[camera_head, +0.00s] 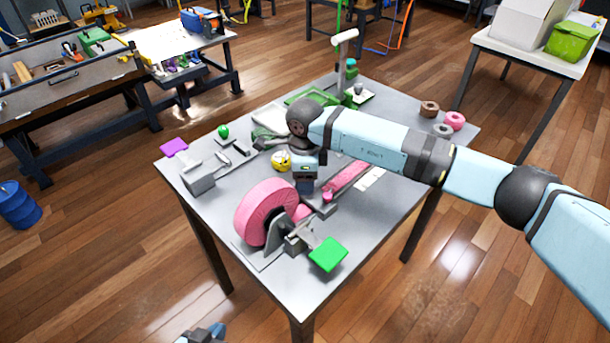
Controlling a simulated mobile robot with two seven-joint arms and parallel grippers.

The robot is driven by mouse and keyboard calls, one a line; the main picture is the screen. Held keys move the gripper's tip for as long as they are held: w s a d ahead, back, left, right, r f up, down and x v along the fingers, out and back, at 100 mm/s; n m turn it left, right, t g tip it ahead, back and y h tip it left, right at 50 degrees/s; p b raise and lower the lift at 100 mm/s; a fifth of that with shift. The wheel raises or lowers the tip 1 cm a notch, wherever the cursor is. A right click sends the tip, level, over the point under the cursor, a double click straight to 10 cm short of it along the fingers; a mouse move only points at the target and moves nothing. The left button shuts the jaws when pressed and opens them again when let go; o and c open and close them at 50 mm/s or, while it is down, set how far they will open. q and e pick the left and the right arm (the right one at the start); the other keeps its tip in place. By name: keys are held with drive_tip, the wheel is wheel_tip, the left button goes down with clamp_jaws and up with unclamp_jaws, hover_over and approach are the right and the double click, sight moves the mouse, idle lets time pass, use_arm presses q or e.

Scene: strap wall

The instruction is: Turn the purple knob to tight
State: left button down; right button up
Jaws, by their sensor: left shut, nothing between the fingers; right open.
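A flat purple knob (174,147) stands on a grey clamp-like fixture (199,178) at the table's left corner. No gripper touches it. My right gripper (305,187) points down over the middle of the table, well to the right of the purple knob, beside the large pink wheel (264,212). Its fingers are open, and their tips are partly hidden. A small magenta knob (327,197) is close to its right. My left gripper (207,334) shows only as a small part at the bottom edge, shut and empty, off the table.
My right arm spans the table's right side.

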drive_tip(key=c, duration=0.9)
drive_tip(key=shift+m, duration=0.3)
drive_tip(key=m+b, duration=0.1)
drive_tip(key=m, duration=0.2)
drive_tip(key=shift+m, duration=0.4)
drive_tip(key=m+b, duration=0.1)
drive_tip(key=m, duration=0.3)
drive_tip(key=shift+m, duration=0.3)
drive_tip(key=m, duration=0.4)
drive_tip(key=shift+m, duration=2.5)
